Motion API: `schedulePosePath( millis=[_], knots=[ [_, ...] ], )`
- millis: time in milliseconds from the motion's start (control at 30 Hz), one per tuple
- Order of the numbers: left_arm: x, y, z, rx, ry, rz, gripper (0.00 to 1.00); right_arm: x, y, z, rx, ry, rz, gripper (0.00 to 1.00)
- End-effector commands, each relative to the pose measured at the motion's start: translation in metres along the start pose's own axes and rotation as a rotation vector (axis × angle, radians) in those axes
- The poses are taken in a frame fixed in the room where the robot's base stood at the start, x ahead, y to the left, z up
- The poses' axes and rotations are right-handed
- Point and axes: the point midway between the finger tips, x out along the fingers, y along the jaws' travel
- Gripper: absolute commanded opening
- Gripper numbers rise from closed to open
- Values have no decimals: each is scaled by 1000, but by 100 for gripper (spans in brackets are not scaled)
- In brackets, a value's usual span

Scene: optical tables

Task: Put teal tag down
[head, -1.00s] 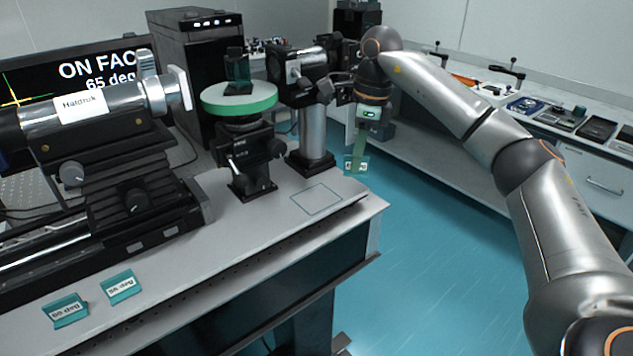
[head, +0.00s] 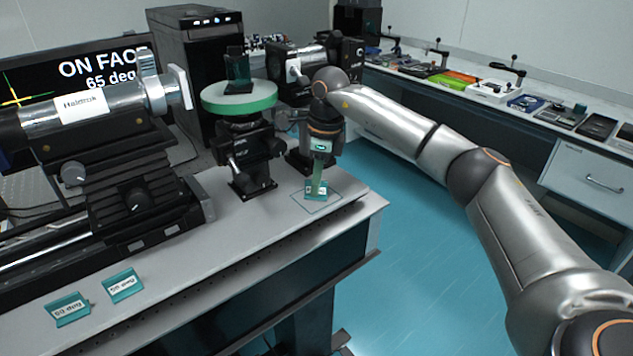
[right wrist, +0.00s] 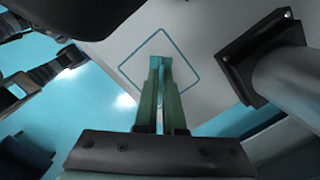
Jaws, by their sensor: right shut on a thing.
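The teal tag (head: 316,188) is at the tips of my right gripper (head: 318,178), inside or just above the teal square outline (head: 330,204) on the near table's right end. In the right wrist view, the right gripper (right wrist: 160,75) is shut on the tag (right wrist: 160,62), and the fingers hide most of it. The outline (right wrist: 186,55) surrounds the fingertips in that view. I cannot tell whether the tag touches the table. My left gripper is not in view.
Two other teal tags (head: 67,309) (head: 122,285) stand at the table's front left. A round green-rimmed stage (head: 240,104) and a dark post base stand close behind the outline. The table edge (head: 376,207) is just right of it.

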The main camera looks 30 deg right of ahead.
Motion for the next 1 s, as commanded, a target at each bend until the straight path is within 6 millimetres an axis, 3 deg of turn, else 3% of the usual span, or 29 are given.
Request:
schedulePosePath(
  millis=[300, 333, 600, 867, 1000],
  knots=[
    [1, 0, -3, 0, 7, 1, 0, 3, 0, -1, 1, 1, 0, 0],
    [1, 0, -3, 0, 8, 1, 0, 3, 0, -1, 1, 1, 0, 7],
    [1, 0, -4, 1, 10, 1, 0, 3, 0, -1, 1, 1, -1, 36],
    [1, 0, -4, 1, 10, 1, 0, 1, 0, -1, 1, 0, -1, 36],
    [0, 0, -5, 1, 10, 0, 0, -13, -1, 0, 1, -2, -3, 36]
  ],
)
